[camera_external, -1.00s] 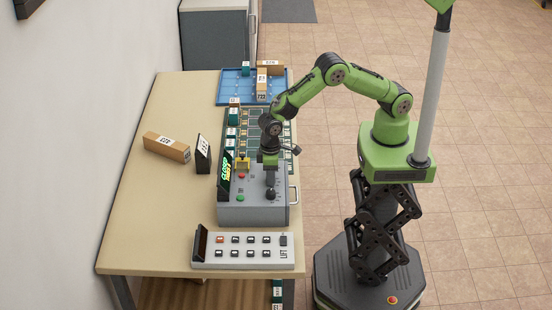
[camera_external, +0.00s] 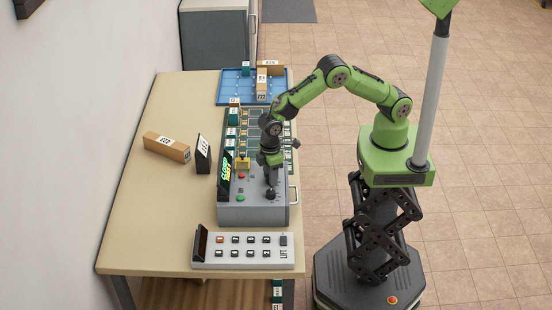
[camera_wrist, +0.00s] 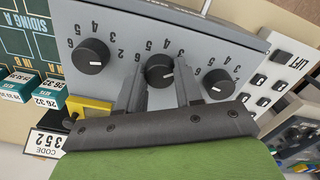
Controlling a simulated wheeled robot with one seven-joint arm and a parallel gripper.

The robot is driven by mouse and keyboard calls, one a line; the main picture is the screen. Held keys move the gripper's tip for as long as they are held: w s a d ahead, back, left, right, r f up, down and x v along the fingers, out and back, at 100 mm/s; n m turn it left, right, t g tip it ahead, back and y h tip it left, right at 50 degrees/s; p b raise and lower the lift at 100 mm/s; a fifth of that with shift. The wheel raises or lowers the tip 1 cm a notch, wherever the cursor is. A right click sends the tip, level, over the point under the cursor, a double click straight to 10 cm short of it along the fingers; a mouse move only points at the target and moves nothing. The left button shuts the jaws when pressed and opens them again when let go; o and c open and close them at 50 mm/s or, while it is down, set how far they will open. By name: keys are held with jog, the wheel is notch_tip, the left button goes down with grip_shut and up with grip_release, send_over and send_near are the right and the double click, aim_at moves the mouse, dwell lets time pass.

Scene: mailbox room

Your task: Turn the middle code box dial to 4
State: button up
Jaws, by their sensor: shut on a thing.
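The grey code box (camera_external: 240,213) stands on the table with a row of black dials. In the wrist view I see the left dial (camera_wrist: 91,56), the middle dial (camera_wrist: 159,69) and the right dial (camera_wrist: 219,83), each with a white pointer line and printed numbers around it. My gripper (camera_wrist: 160,80) points down and is shut on the middle dial, one finger on each side. The middle dial's pointer slants to the lower right; which number it marks I cannot tell. In the external view my gripper (camera_external: 271,187) covers most of the dials.
A white button panel (camera_external: 243,250) marked LIFT lies in front of the box. A green-lit display (camera_external: 226,174) stands along the box's left side. A yellow piece (camera_wrist: 90,105) is close to the gripper. A blue tray (camera_external: 232,88) with parcels lies farther back. The table's left side is mostly clear.

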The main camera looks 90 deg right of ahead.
jog(key=n+b, duration=0.1)
jog(key=n, duration=0.4)
jog(key=shift+n, duration=0.3)
jog(key=n+b, duration=0.1)
jog(key=n, duration=0.4)
jog(key=shift+b, duration=0.3)
jog(key=o, duration=1)
jog(key=shift+o, duration=0.2)
jog(key=shift+r, duration=0.1)
notch_tip(320, 180, up, 16)
jog(key=p, duration=0.2)
jog(key=shift+f, duration=0.2)
